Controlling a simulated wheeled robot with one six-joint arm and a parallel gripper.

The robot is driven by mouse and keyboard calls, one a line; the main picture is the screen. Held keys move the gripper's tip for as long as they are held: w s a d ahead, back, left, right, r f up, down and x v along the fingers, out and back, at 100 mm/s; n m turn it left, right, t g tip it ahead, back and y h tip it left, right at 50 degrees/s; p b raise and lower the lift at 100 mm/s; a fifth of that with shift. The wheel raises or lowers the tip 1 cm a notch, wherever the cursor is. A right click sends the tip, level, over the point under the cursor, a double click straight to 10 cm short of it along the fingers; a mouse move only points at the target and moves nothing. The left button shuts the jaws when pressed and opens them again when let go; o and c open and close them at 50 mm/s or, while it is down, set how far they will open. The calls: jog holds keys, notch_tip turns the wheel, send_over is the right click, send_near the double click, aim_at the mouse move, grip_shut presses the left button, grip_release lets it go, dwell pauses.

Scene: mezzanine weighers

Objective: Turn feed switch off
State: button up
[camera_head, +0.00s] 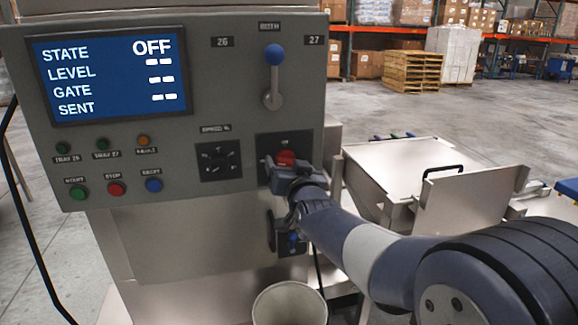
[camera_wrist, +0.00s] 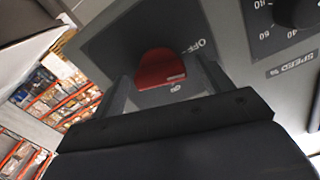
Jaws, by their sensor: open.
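The feed switch, a red knob (camera_head: 286,158) on a dark square plate (camera_head: 272,144), sits at the lower right of the grey control panel (camera_head: 200,100). In the wrist view the red knob (camera_wrist: 160,68) shows between the two fingers, with "OFF" printed to its right and another small label below it. My gripper (camera_head: 287,168) is open, with one finger on each side of the knob; the wrist view also shows it (camera_wrist: 164,84). I cannot tell whether the fingers touch the knob. The display (camera_head: 108,78) reads STATE OFF, with dashes for other lines.
A blue-tipped lever (camera_head: 274,75) stands above the switch. A black dial (camera_head: 219,160) is to its left, and several coloured buttons (camera_head: 116,188) are further left. Metal trays (camera_head: 415,170) stand to the right.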

jog(key=c, duration=1)
jog(key=shift+n+b, duration=1.05)
jog(key=shift+n, duration=0.55)
jog(key=o, duration=1)
jog(key=shift+s, duration=0.1)
jog(key=b+v, duration=0.2)
jog(key=v, duration=0.8)
jog(key=shift+s, duration=0.35)
